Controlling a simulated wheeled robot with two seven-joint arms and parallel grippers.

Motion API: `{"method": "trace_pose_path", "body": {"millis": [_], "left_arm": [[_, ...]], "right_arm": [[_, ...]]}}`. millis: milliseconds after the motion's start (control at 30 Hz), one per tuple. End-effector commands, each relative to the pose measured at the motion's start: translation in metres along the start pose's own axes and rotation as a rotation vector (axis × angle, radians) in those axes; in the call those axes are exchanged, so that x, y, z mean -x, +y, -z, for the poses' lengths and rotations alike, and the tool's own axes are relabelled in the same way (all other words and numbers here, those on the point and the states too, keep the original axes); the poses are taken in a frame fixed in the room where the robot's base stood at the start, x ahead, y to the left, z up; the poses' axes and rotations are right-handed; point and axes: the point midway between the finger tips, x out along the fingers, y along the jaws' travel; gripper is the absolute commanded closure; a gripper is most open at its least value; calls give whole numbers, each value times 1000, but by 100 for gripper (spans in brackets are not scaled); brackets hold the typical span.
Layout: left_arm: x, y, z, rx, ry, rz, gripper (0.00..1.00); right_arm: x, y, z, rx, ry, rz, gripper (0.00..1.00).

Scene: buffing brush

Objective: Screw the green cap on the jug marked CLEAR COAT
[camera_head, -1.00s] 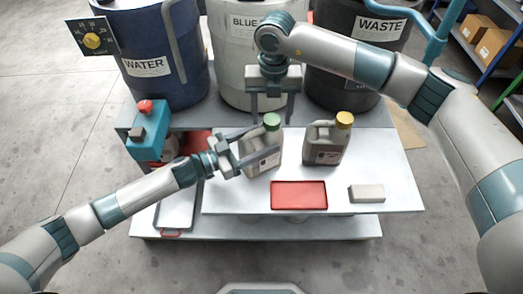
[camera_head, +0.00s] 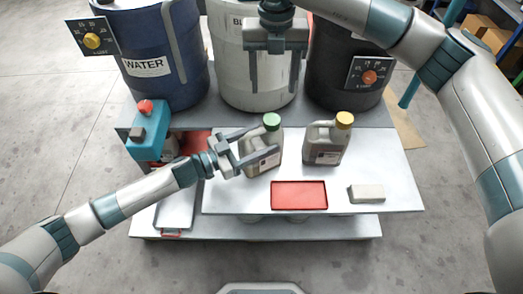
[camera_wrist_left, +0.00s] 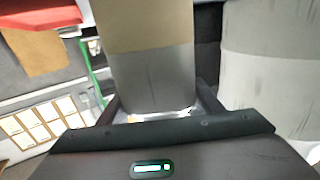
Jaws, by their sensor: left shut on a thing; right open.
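The green cap (camera_head: 271,121) sits on top of a grey jug (camera_head: 264,160) on the white table. The jug stands upright, and its label is too small to read. My left gripper (camera_head: 263,141) is shut on this jug's body from the left. In the left wrist view the jug (camera_wrist_left: 150,80) fills the gap between the fingers. A second grey jug (camera_head: 325,150) with a yellow cap (camera_head: 344,119) stands to the right; its label is also unreadable. My right gripper (camera_head: 275,88) is open and empty, raised behind and above the green cap, apart from it.
A red tray (camera_head: 299,195) and a pale block (camera_head: 367,193) lie on the white table (camera_head: 390,165) in front. Blue WATER (camera_head: 150,45), white (camera_head: 232,75) and dark (camera_head: 330,75) barrels stand behind. A teal device with a red knob (camera_head: 145,107) is at left.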

Motion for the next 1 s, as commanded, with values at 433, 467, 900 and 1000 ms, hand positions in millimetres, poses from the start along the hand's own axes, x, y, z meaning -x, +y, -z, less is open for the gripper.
{"method": "trace_pose_path", "body": {"millis": [433,467,900,1000], "left_arm": [[0,0,0,0,-1,1,30],[0,0,0,0,-1,0,22],[4,0,0,0,-1,1,20],[10,0,-1,1,-1,1,20]], "right_arm": [[6,0,0,0,0,0,42],[6,0,0,0,0,0,42],[6,0,0,0,0,0,42],[6,0,0,0,0,0,42]]}}
